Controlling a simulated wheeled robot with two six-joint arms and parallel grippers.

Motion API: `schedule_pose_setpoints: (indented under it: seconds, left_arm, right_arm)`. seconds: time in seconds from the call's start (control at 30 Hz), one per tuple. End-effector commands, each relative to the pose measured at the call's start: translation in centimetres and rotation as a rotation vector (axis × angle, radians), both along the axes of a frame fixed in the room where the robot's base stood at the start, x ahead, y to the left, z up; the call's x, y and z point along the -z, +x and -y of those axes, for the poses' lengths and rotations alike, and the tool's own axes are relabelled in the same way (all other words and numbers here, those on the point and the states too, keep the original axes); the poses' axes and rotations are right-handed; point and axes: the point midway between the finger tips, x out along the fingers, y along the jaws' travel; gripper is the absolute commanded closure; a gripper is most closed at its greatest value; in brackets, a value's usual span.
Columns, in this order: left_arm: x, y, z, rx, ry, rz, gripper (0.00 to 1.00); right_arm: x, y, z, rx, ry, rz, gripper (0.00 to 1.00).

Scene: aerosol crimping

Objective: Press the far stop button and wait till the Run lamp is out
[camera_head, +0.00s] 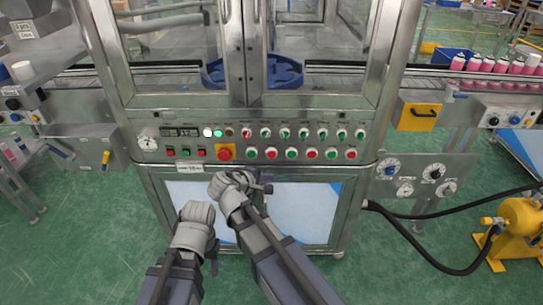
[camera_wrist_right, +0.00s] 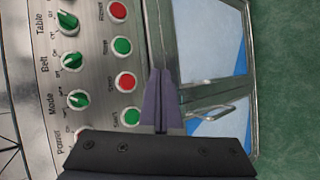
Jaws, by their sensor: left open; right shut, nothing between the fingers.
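The panel's red stop buttons alternate with green start buttons along its lower row; the rightmost red stop button (camera_head: 351,154) is uncovered. A bright green lamp (camera_head: 218,133) glows at the upper left; its label is too small to read, so I cannot confirm it is the Run lamp. My right gripper (camera_head: 267,188) is shut and empty, just below the panel. In the right wrist view its closed fingers (camera_wrist_right: 163,73) are beside a red stop button (camera_wrist_right: 125,82), not over it. My left gripper (camera_head: 213,260) hangs lower left, away from the panel; its fingers are mostly hidden.
A larger red button on a yellow plate (camera_head: 225,152) sits left of the start buttons. Green selector knobs (camera_wrist_right: 78,99) run above the row. A yellow box with a handle (camera_head: 418,116) and pink cans (camera_head: 487,66) are at the right. A black hose (camera_head: 410,240) crosses the floor.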

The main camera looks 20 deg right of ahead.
Motion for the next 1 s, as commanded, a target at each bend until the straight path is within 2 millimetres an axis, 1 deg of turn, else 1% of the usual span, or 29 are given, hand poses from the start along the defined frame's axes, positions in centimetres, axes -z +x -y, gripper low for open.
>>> schedule_pose_setpoints:
  seconds: [0.4, 0.6, 0.73, 1.0]
  left_arm:
    - [0.0, 0.0, 0.0, 0.0, 0.0, 0.0, 0.5]
    - [0.0, 0.0, 0.0, 0.0, 0.0, 0.0, 0.5]
    - [0.0, 0.0, 0.0, 0.0, 0.0, 0.0, 0.5]
    - [0.0, 0.0, 0.0, 0.0, 0.0, 0.0, 0.5]
  right_arm:
    - [0.0, 5.2, 1.4, 0.002, 0.0, -0.001, 1.0]
    - [0.0, 7.2, 2.0, 0.0, 0.001, -0.001, 1.0]
    - [0.0, 7.5, 2.2, 0.0, 0.0, 0.0, 1.0]
    - [0.0, 7.5, 2.2, 0.0, 0.001, -0.001, 1.0]
